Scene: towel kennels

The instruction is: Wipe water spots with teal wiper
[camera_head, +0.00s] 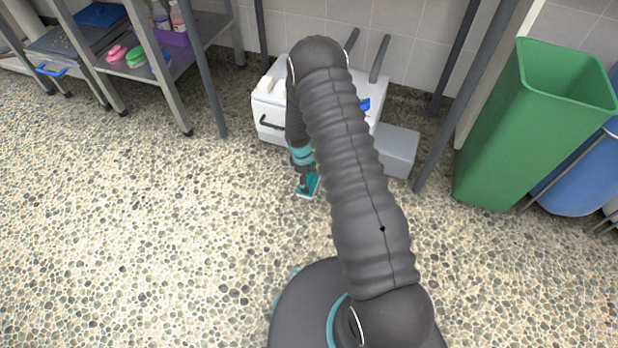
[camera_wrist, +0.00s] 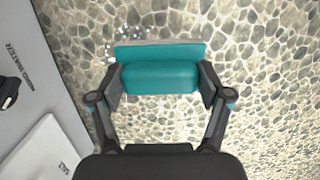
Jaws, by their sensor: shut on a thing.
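The teal wiper (camera_wrist: 160,77) is held between the two fingers of my gripper (camera_wrist: 160,85) in the wrist view, and its pale front edge is over the pebbled floor. In the head view the wiper (camera_head: 309,185) shows below my gripper (camera_head: 302,168), at or just above the floor; I cannot tell if it touches. Small clear water spots (camera_wrist: 122,36) lie on the floor just beyond the wiper's upper left edge in the wrist view. My arm hides much of the middle of the head view, and no spots can be made out there.
A green bin (camera_head: 520,130) and a blue barrel (camera_head: 580,185) stand right, a metal shelf (camera_head: 130,70) left. Open floor lies left.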

